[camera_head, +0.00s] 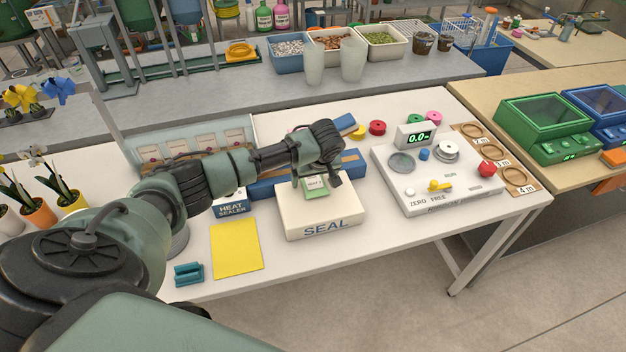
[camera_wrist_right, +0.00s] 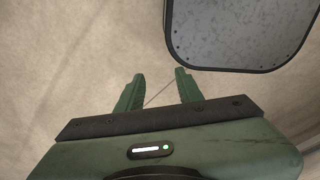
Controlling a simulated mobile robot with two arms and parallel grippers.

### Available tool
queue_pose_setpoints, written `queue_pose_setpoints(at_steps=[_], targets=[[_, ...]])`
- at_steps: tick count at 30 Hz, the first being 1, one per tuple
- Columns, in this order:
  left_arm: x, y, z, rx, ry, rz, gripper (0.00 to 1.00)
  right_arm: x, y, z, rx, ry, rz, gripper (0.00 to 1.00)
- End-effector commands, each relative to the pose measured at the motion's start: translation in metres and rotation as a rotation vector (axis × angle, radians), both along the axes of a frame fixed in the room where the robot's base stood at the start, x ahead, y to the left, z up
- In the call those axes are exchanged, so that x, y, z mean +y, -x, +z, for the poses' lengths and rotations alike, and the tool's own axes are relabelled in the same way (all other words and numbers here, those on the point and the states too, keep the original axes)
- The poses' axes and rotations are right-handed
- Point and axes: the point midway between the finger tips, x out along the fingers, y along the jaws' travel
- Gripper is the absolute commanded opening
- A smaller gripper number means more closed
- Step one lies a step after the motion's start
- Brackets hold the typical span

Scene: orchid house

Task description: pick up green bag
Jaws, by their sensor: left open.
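A small green bag (camera_head: 316,192) with a pale printed label lies on the cream block marked SEAL (camera_head: 322,214) in the head view. My left gripper (camera_head: 317,177) is right over the bag and points down, with its jaws open. It hides the bag's upper part, and I cannot tell whether the fingers touch it. My right gripper (camera_wrist_right: 158,88) shows in the right wrist view with its two green fingers apart and nothing between them, above a beige floor.
A blue heat sealer (camera_head: 232,209) stands behind and left of the block. A yellow sheet (camera_head: 237,248) and a teal holder (camera_head: 188,274) lie to the left. A white scale panel (camera_head: 433,205) stands to the right. Potted orchids (camera_head: 40,216) are at far left.

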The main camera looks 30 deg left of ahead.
Motion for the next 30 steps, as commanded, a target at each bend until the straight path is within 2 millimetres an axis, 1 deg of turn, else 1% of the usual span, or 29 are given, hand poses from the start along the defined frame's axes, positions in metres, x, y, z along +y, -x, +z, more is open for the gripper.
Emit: queue_pose_setpoints(at_steps=[2,4,10,11,12,14,15,17,18,26,30], targets=[[0.000,0.000,0.000,0.000,0.000,0.000,0.89,0.000,0.001,-0.001,0.002,0.000,0.000,0.36],[0.000,0.000,0.000,0.000,0.000,0.000,0.89,-0.001,0.006,-0.001,0.011,0.001,0.000,0.36],[0.000,0.000,-0.001,0.001,0.001,0.000,0.89,-0.002,0.031,-0.001,0.047,0.004,0.000,0.36],[0.000,0.000,-0.001,0.000,0.000,0.000,0.83,-0.002,0.033,-0.001,0.049,0.005,0.000,0.36],[0.000,0.000,-0.001,0.000,0.000,0.000,0.72,-0.002,0.034,-0.002,0.051,0.005,0.000,0.36],[0.000,0.000,-0.001,0.000,0.000,0.000,0.56,-0.002,0.034,-0.002,0.050,0.005,0.000,0.36],[0.000,0.000,-0.001,0.000,0.000,0.000,0.45,-0.002,0.033,-0.002,0.049,0.005,0.000,0.36],[0.000,0.000,-0.001,0.000,0.000,0.000,0.28,-0.002,0.031,-0.002,0.047,0.004,0.000,0.36],[0.000,0.000,-0.001,0.000,0.000,0.000,0.24,-0.002,0.030,-0.002,0.045,0.005,-0.001,0.36],[0.000,0.000,0.000,-0.001,-0.001,0.000,0.23,-0.001,0.022,-0.002,0.033,0.003,-0.001,0.36],[0.000,-0.001,0.006,-0.002,0.000,-0.001,0.23,-0.001,0.021,-0.007,0.032,0.003,-0.001,0.36]])
